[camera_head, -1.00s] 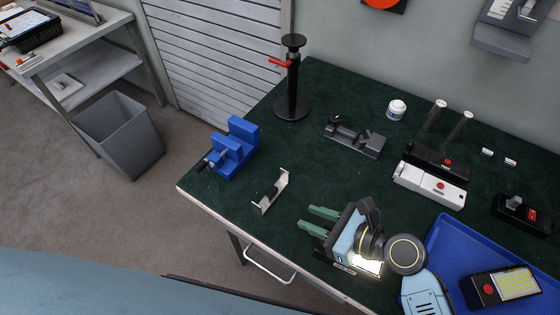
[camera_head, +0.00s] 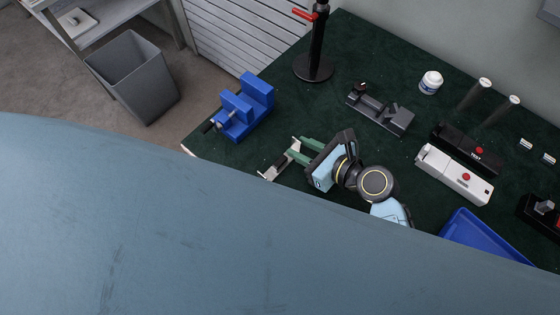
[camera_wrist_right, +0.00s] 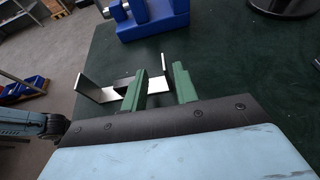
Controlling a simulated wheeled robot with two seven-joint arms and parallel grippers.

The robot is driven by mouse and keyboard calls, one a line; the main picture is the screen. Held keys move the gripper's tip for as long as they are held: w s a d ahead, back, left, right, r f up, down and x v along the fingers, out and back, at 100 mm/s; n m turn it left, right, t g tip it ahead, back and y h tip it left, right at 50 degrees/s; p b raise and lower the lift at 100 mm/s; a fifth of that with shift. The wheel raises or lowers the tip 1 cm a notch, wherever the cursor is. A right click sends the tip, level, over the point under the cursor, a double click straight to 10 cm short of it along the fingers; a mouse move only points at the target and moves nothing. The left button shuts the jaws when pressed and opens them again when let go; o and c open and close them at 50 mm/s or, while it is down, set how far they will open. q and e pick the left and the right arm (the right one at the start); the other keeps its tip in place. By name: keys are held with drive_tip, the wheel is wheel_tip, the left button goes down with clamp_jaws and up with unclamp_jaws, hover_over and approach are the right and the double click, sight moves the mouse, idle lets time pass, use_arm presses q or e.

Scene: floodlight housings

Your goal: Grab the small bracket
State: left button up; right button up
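The small bracket (camera_head: 270,174) is a pale metal channel with upturned ends and a dark middle piece. It lies near the front left edge of the green bench top. My right gripper (camera_head: 295,147) is open, its green fingertips at the bracket. In the right wrist view the bracket (camera_wrist_right: 93,90) runs across the fingers of the right gripper (camera_wrist_right: 159,70). One finger hides part of its middle, and an upturned end shows between the fingers. Whether the fingers touch it I cannot tell. My left gripper is not in view.
A blue vise (camera_head: 245,105) stands behind and left of the bracket. A black stand (camera_head: 314,68) and a grey fixture (camera_head: 381,110) are farther back. A white housing (camera_head: 453,174) and a blue tray (camera_head: 480,240) are at the right. Bare bench top lies between vise and fixture.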

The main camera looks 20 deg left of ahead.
drive_tip(key=x, duration=0.2)
drive_tip(key=b+x, duration=0.1)
drive_tip(key=x, duration=0.1)
drive_tip(key=shift+w+a+f, duration=0.15)
drive_tip(key=shift+w+f, duration=0.15)
drive_tip(key=shift+w, duration=0.2)
clamp_jaws()
